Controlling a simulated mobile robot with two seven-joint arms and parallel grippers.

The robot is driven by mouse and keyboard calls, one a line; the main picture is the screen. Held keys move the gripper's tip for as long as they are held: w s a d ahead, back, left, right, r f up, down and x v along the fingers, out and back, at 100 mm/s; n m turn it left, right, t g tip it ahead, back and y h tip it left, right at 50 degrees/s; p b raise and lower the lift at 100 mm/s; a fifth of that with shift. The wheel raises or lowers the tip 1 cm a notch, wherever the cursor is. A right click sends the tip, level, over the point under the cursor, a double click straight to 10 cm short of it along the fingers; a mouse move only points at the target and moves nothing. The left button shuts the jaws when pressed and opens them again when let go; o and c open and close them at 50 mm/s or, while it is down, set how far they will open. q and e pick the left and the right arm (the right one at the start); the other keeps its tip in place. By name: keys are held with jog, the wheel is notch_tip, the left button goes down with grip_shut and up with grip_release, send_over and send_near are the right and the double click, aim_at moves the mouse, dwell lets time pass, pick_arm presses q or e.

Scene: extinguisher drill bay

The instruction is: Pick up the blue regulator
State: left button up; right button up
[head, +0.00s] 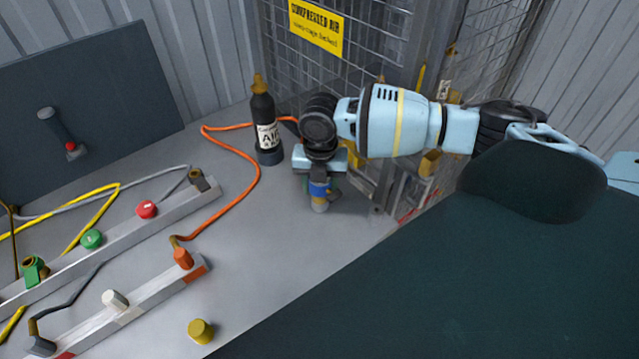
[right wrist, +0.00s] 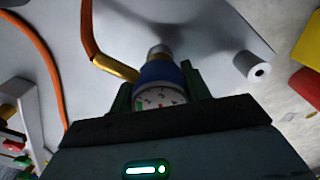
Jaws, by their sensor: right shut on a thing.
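The blue regulator (head: 319,189) shows in the head view below my right gripper (head: 319,173), near the right edge of the grey bench. In the right wrist view, the regulator (right wrist: 160,75) has a blue band, a silver end and a round white gauge, and sits between the two fingers of my right gripper (right wrist: 158,92). The right gripper is shut on it. An orange hose with a brass end meets its side in the wrist view. I cannot tell whether the regulator touches the bench. My left gripper is not in view.
A black air cylinder (head: 265,125) stands left of the right gripper. An orange hose (head: 250,185) runs across the bench (head: 280,260). Two rails (head: 120,235) with coloured knobs and cables lie at left. A wire mesh cage (head: 345,50) stands behind. A yellow knob (head: 201,331) sits at front.

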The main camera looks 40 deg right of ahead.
jog(key=shift+r, duration=0.2)
jog(key=shift+w+r, duration=0.1)
jog(key=shift+r, duration=0.25)
notch_tip(320, 180, up, 3)
jog(key=shift+f, duration=0.2)
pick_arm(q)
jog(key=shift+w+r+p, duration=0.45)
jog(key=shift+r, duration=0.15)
pick_arm(e)
jog(key=s+a+r, duration=0.1)
jog(key=s, duration=1.5)
jog(key=shift+r, duration=0.2)
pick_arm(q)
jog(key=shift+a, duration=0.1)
pick_arm(e)
jog(key=shift+a, duration=0.1)
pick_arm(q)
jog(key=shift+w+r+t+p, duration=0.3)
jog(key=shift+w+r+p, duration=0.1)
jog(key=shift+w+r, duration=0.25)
pick_arm(e)
jog(key=shift+r, duration=0.3)
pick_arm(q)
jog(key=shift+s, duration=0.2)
pick_arm(e)
jog(key=shift+f, duration=0.1)
